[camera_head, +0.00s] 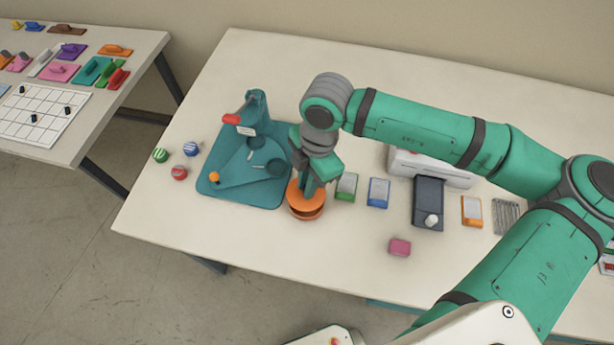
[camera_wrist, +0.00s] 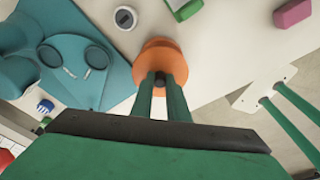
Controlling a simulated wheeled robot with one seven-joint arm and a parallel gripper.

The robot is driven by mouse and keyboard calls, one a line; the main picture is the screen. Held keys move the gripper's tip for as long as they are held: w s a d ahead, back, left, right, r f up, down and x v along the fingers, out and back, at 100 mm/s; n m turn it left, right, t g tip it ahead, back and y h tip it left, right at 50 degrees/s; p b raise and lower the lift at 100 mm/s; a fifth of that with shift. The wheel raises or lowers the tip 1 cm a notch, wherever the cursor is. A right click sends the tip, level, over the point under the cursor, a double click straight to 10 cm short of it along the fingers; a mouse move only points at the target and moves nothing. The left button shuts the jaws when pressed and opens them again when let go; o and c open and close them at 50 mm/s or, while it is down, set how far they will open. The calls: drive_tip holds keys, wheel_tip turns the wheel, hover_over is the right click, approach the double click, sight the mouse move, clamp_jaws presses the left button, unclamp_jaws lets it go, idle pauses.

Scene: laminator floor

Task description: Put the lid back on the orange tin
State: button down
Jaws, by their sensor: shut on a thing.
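The orange tin (camera_head: 306,214) stands on the white table just right of the teal machine's base. Its orange lid (camera_head: 297,196) is directly over it, with a dark band showing between the two at the front. I cannot tell whether the lid touches the rim. My gripper (camera_head: 308,186) points down from above and is shut on the lid. In the wrist view, the fingertips (camera_wrist: 161,80) close on a small dark knob in the middle of the lid (camera_wrist: 180,68). The lid hides most of the tin there.
The teal machine (camera_head: 245,165) with a red handle stands close on the left. Green (camera_head: 346,187) and blue (camera_head: 378,192) blocks lie close on the right, with a dark grey device (camera_head: 428,203) beyond. A pink block (camera_head: 400,247) lies nearer the front. The table left of it is clear.

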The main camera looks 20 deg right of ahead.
drive_tip(key=shift+f, duration=1.95)
drive_tip(key=shift+f, duration=0.15)
idle(1.1)
drive_tip(key=c, duration=1.2)
unclamp_jaws()
drive_tip(key=shift+o, duration=0.2)
drive_tip(key=shift+r, duration=3.5)
